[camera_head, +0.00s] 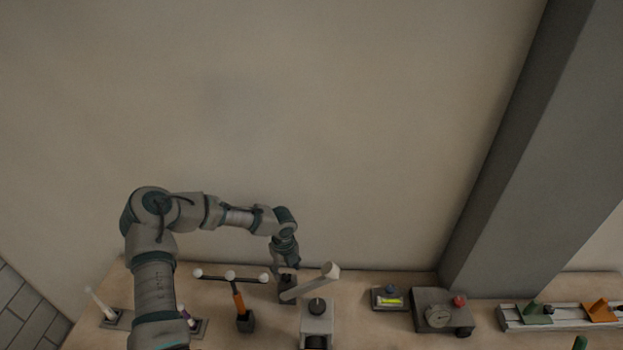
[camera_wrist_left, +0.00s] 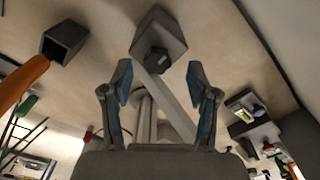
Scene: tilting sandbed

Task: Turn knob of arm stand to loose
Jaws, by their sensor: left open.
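The arm stand shows in the head view as a dark block (camera_head: 287,290) with a pale bar (camera_head: 310,284) slanting up to the right. In the left wrist view its dark block (camera_wrist_left: 160,32) lies just beyond the fingertips, with a small dark knob (camera_wrist_left: 156,60) on its near face and the pale bar (camera_wrist_left: 165,100) running back between the fingers. My right gripper is not in view.
Left of the stand are an orange-handled post (camera_head: 239,303) and a crossbar with white balls (camera_head: 231,277). A grey pedestal (camera_head: 317,322) stands close on the right. Farther right are a level (camera_head: 390,299), a gauge box (camera_head: 441,312) and a rail (camera_head: 562,316). A wall rises behind.

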